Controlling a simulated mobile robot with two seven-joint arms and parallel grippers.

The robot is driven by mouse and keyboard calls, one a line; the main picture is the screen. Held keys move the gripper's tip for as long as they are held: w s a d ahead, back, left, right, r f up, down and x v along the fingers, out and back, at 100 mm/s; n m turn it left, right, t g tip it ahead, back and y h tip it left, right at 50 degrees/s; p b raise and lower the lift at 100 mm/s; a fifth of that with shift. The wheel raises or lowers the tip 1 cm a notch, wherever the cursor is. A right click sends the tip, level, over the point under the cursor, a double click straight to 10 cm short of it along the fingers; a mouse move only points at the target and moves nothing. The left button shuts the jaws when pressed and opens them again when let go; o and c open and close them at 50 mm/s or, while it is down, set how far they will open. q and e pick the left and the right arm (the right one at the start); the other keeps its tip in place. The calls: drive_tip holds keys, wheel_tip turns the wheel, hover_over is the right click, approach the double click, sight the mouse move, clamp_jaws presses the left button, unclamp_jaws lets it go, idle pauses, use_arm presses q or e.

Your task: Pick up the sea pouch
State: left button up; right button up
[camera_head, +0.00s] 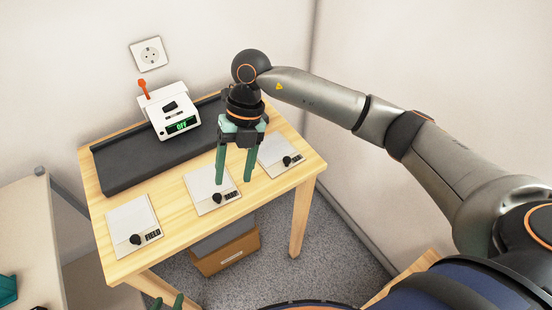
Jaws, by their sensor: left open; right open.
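Three flat pale pouches with black knobs and dark labels lie on the wooden table. The left pouch (126,221) appears to read FIELD. The label on the middle pouch (200,184) is blurred, perhaps ROAD. The label on the right pouch (273,153) is too small to read, so I cannot tell for sure which is the sea pouch. My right gripper (234,181) is open and empty, fingers down, in front of the middle pouch and left of the right pouch. My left gripper (167,301) shows only green fingertips at the bottom edge, apart.
A black tray (120,179) runs along the back of the wooden table (172,252). A white device (168,107) with an orange lever and a green OFF display stands at it. A cardboard box (226,254) is beneath. A pale cabinet (30,235) stands left; walls close off the back and right.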

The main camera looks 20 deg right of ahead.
drive_tip(key=w+d+r+m+t+h+b, duration=0.1)
drive_tip(key=w+d+r+h, duration=0.15)
drive_tip(key=d, duration=0.35)
drive_tip(key=w+d+r+m+t+h, duration=0.1)
drive_tip(key=w+d+m+h, duration=0.15)
drive_tip(key=d, duration=0.35)
drive_tip(key=h, duration=0.1)
hover_over(286, 159)
drive_tip(key=shift+n, duration=0.35)
drive_tip(key=f, duration=0.4)
drive_tip(key=a+f, duration=0.1)
drive_tip(key=f, duration=0.1)
drive_tip(key=shift+w, duration=0.1)
drive_tip(key=shift+d+f, duration=0.25)
drive_tip(key=shift+f, duration=1.15)
drive_tip(key=shift+d+f, duration=0.2)
drive_tip(key=shift+f, duration=1.15)
clamp_jaws()
